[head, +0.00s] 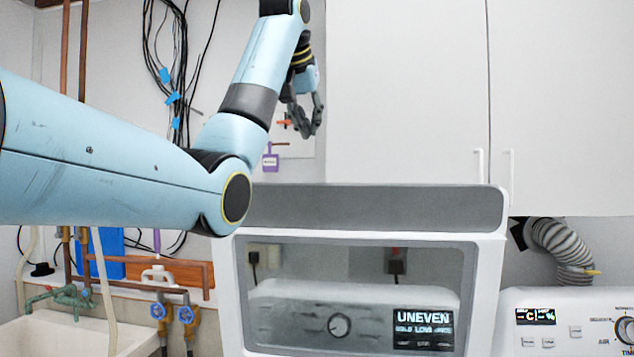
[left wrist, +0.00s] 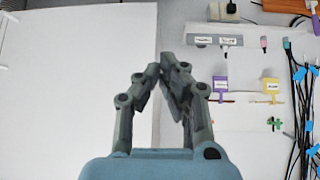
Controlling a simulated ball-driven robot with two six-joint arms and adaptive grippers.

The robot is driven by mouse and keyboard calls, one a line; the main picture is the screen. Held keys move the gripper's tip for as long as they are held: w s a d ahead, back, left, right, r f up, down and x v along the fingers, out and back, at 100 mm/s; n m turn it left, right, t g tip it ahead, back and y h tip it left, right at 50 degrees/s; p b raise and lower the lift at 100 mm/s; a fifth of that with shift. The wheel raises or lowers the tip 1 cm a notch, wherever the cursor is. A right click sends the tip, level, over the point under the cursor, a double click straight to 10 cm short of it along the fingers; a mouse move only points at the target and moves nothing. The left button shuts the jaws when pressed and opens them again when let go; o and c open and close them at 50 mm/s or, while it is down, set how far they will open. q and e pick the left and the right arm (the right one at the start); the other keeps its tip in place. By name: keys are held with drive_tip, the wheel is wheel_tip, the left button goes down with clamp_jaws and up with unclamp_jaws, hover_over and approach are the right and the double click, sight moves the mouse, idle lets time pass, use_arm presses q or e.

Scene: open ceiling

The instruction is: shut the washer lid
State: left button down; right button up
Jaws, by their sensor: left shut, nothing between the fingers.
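The washer lid (head: 485,280) stands raised in the head view, with a white frame, a clear window and a grey band (head: 375,208) along its top. Through the window I see the washer's control panel (head: 300,318) with a dial and a display reading "UNEVEN". My left gripper (head: 312,122) is above and behind the lid's top edge in the picture, apart from it, near the wall. It is shut and empty; its fingers also show in the left wrist view (left wrist: 168,68), where the lid is not seen. The washer's lower body is out of view. My right gripper is not in view.
White cabinets (head: 410,90) hang above the lid. A second machine (head: 560,325) with a duct hose (head: 562,245) stands at right. A sink (head: 70,335), pipes and blue-handled valves are at left. Black cables (head: 175,50) and hanging tags are on the wall near my left arm.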

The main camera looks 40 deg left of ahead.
use_arm(q)
drive_tip(key=shift+n+y, duration=0.5)
drive_tip(key=shift+y, duration=0.1)
drive_tip(key=f+b, duration=0.1)
drive_tip(key=a+f+b, duration=0.2)
drive_tip(key=f, duration=0.1)
drive_tip(key=shift+b, duration=0.3)
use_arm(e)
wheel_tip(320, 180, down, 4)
use_arm(q)
drive_tip(key=shift+t, duration=0.3)
drive_tip(key=f+p, duration=0.2)
drive_tip(key=w+f+p, duration=0.1)
drive_tip(key=f+p, duration=0.1)
drive_tip(key=f, duration=0.1)
drive_tip(key=shift+a+f, duration=0.1)
drive_tip(key=shift+a, duration=0.1)
drive_tip(key=shift+w, duration=0.15)
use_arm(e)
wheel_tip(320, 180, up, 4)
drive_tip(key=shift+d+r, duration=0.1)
use_arm(q)
drive_tip(key=shift+f, duration=0.1)
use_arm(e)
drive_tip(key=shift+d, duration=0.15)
